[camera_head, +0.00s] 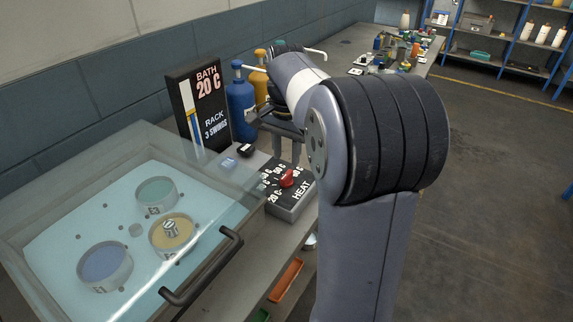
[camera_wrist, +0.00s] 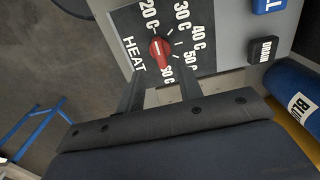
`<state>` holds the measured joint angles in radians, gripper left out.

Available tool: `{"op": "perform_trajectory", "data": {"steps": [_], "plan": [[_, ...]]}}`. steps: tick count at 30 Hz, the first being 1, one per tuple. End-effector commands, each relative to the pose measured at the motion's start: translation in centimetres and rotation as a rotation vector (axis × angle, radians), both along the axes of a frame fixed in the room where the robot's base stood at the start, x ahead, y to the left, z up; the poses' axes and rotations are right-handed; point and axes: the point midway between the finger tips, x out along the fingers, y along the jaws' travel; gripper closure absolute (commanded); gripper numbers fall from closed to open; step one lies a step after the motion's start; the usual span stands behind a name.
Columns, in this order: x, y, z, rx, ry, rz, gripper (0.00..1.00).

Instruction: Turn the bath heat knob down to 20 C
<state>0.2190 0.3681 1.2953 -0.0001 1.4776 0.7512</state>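The red bath heat knob (camera_head: 287,178) sits on a dark HEAT dial panel (camera_head: 291,202). No contact with the knob shows. In the head view my gripper (camera_head: 287,148) is above and behind the panel, partly hidden by my arm.
A sign (camera_head: 200,105) reads BATH 20 C and RACK 3 SWINGS. Left of the panel is a glass-lidded bath with a dark handle (camera_head: 203,268) and round pots. Blue (camera_head: 240,105) and yellow bottles stand behind my gripper. A DRAIN button (camera_wrist: 263,50) is beside the dial.

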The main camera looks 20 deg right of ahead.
Motion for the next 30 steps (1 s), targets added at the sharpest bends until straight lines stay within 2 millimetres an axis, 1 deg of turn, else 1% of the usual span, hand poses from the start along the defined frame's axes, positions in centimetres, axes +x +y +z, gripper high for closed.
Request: {"op": "perform_trajectory", "data": {"steps": [1, 3, 6, 9, 12, 20, 23, 26, 30], "plan": [[0.1, 0.0, 1.2, -0.001, -0.003, 0.0, 0.65], [0.0, 0.0, 2.4, -0.001, -0.003, 0.0, 0.65], [0.1, 0.0, 3.7, -0.001, -0.002, 0.0, 0.65], [0.0, 0.0, 4.4, -0.001, -0.001, 0.0, 0.65], [0.0, 0.0, 4.7, 0.0, 0.0, 0.0, 0.65], [0.0, 0.0, 4.7, 0.0, 0.0, 0.0, 0.65], [0.0, 0.0, 4.4, 0.0, 0.001, 0.0, 0.65], [0.0, 0.0, 3.5, 0.001, 0.003, 0.0, 0.65], [-0.1, 0.0, 1.3, 0.001, 0.004, 0.0, 0.65]]}}
